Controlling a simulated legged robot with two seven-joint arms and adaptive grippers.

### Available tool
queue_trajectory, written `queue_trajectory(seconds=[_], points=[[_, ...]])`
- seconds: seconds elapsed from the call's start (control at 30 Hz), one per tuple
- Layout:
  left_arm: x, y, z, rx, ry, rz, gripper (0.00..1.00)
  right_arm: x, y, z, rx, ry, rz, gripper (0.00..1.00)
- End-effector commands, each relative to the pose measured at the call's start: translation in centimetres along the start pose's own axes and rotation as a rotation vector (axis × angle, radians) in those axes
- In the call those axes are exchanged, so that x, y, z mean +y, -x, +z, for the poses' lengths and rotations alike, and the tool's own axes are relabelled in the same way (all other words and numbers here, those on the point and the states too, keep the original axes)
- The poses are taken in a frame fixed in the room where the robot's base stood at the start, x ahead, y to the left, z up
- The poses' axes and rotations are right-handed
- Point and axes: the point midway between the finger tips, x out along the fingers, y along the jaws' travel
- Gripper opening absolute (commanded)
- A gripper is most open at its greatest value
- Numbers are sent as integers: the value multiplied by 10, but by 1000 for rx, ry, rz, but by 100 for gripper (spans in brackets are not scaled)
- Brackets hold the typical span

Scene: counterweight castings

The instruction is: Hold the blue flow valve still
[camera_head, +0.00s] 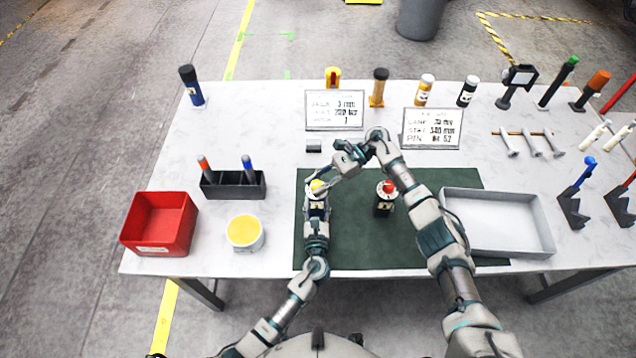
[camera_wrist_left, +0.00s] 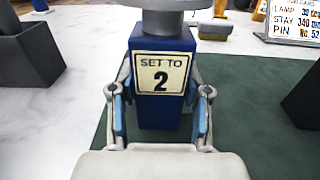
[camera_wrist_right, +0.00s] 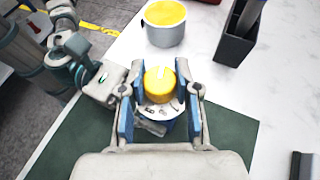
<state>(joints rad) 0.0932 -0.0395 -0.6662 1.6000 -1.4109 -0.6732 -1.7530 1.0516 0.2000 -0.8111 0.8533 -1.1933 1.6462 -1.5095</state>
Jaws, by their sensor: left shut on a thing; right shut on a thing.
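The blue flow valve (camera_wrist_left: 160,105) stands upright on the green mat (camera_head: 350,245). Its label reads "SET TO 2", and a yellow knob (camera_wrist_right: 159,84) sits on its grey dial top. My left gripper (camera_wrist_left: 161,108) is shut on the blue body, one finger on each side. It also shows in the head view (camera_head: 316,208). My right gripper (camera_wrist_right: 161,95) comes from above and is shut on the yellow knob; in the head view it (camera_head: 325,184) partly covers the valve. The knob's pointer setting is too small to read.
A dark valve with a red knob (camera_head: 385,198) stands right of my grippers on the mat. A grey tray (camera_head: 548,245) lies further right. A red bin (camera_head: 133,232), a yellow-filled tub (camera_head: 244,248) and a dark pen holder (camera_head: 232,190) stand left. Two sign cards (camera_head: 334,124) stand behind.

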Motion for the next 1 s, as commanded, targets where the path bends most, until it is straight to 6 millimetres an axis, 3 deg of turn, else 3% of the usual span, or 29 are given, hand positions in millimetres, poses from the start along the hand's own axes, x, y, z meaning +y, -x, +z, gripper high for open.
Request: queue_trajectory(seconds=[0.4, 0.87, 0.9, 1.0], points=[[-2, 1, 1, -3, -1, -4, 0, -1, 1, -4, 10, 46, 120, 0], [-2, 2, 1, -3, 0, -4, 0, -1, 2, -4, 10, 50, 128, 0], [-2, 2, 1, -3, 0, -4, 0, -1, 2, -4, 10, 50, 128, 34], [-2, 2, 1, -3, 0, -4, 0, -1, 2, -4, 9, 51, 129, 58]])
